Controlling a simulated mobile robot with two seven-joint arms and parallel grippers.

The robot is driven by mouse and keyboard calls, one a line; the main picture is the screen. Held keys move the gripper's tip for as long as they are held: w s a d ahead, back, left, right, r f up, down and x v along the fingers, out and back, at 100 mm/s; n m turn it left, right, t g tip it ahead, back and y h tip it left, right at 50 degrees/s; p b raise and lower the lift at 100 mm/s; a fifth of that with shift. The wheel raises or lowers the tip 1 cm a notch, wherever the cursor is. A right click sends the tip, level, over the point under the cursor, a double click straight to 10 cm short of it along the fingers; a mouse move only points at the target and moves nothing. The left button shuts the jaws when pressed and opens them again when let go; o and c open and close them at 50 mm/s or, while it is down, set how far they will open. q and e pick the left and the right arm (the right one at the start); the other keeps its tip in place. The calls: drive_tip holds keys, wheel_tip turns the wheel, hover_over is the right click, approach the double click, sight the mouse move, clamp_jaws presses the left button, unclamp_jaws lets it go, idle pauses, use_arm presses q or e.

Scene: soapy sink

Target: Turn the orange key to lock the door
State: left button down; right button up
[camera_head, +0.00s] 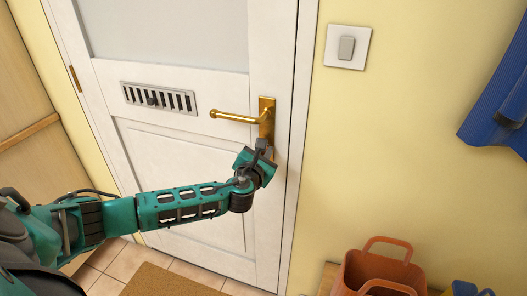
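The white door (180,173) stands shut in its frame. Its brass handle (232,117) points left from a brass plate (267,104) near the door's right edge. My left arm reaches in from the left, and my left gripper (263,146) is at the lower part of the plate, just below the handle. The orange key and the keyhole cannot be made out; my gripper and wrist cover that spot. I cannot tell whether the fingers are open or shut, or hold anything. My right gripper is not in view.
A white light switch (346,47) is on the yellow wall right of the door. A blue cloth (497,108) hangs at the far right. An orange bag (378,272) stands at the bottom right. A brown mat (165,282) lies on the tiles. The door has a vent (158,98).

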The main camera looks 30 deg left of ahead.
use_arm(q)
drive_tip(key=shift+m+y, duration=0.3)
drive_tip(key=shift+m, duration=0.6)
drive_tip(key=shift+f+m, duration=0.1)
drive_tip(key=shift+m, duration=1)
drive_tip(key=shift+w, duration=0.15)
drive_tip(key=c, duration=1.5)
unclamp_jaws()
drive_tip(key=o, duration=0.8)
drive_tip(key=shift+d, duration=0.15)
drive_tip(key=shift+v, duration=3)
